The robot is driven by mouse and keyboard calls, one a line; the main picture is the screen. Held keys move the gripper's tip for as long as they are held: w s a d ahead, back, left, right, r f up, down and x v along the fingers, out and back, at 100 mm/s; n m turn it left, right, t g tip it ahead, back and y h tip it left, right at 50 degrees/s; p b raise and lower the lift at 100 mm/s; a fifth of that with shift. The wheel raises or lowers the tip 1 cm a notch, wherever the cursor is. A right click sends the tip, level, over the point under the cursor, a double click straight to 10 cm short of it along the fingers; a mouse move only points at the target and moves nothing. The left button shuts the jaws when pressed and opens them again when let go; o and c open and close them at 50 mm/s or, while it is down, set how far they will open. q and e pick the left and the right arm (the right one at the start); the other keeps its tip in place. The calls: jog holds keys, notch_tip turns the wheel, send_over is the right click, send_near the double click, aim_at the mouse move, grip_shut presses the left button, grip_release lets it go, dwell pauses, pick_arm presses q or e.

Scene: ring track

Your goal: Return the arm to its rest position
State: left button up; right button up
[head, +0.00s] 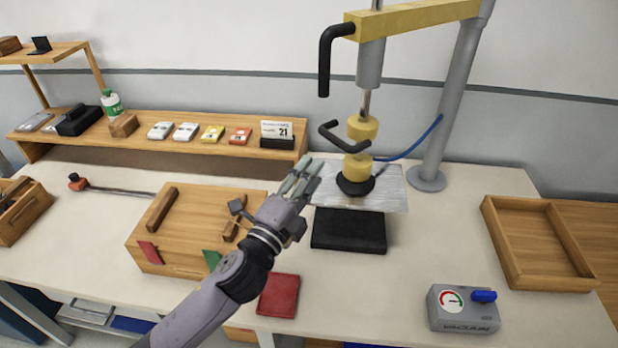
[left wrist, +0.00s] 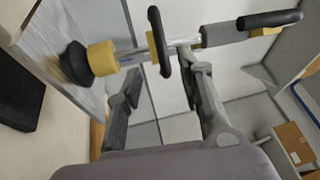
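My left gripper (head: 304,172) reaches in over the table, just left of a yellow and grey lifting tool (head: 360,130) with black handles. Its two fingers are apart, and I see nothing between them in the left wrist view (left wrist: 165,95). The tool's black suction cup (head: 355,184) rests on a grey metal plate (head: 392,195), which sits above a black block (head: 348,232). The tool also shows in the left wrist view (left wrist: 103,58), beyond the fingers. The fingers look apart from the handle, though the exact gap is unclear. My right gripper is in neither view.
A wooden box (head: 180,215) with red and green tabs lies under my left forearm. A red pad (head: 279,296) is near the front edge. A gauge box (head: 463,310) and a wooden tray (head: 537,275) stand right. A wooden shelf (head: 200,145) runs along the back.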

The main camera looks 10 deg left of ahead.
pick_arm(q)
jog(key=shift+s, duration=0.1)
dwell(0.4)
jog(key=s+a+f+n+g+y, duration=0.35)
jog(key=s+f+n, duration=0.2)
jog(key=f, duration=0.25)
jog(key=s+a+f+n+g+y, duration=0.3)
jog(key=s+a+f+n, duration=0.15)
jog(key=f+n, duration=0.3)
jog(key=s+a+f+n+g, duration=0.1)
jog(key=s+f+n+g, duration=0.3)
jog(key=s, duration=0.5)
jog(key=s+a+f+n+g, duration=0.15)
jog(key=s+f+g, duration=0.35)
jog(key=s, duration=0.5)
notch_tip(320, 180, down, 29)
jog(key=s+g+b, duration=0.1)
jog(key=s+b, duration=0.1)
jog(key=s+a+f+g+b, duration=0.1)
jog(key=s+a+f+b, duration=0.1)
jog(key=s+f, duration=1.4)
notch_tip(320, 180, down, 2)
jog(key=shift+s+a+f, duration=0.1)
jog(key=shift+s+a, duration=0.15)
jog(key=shift+s, duration=0.05)
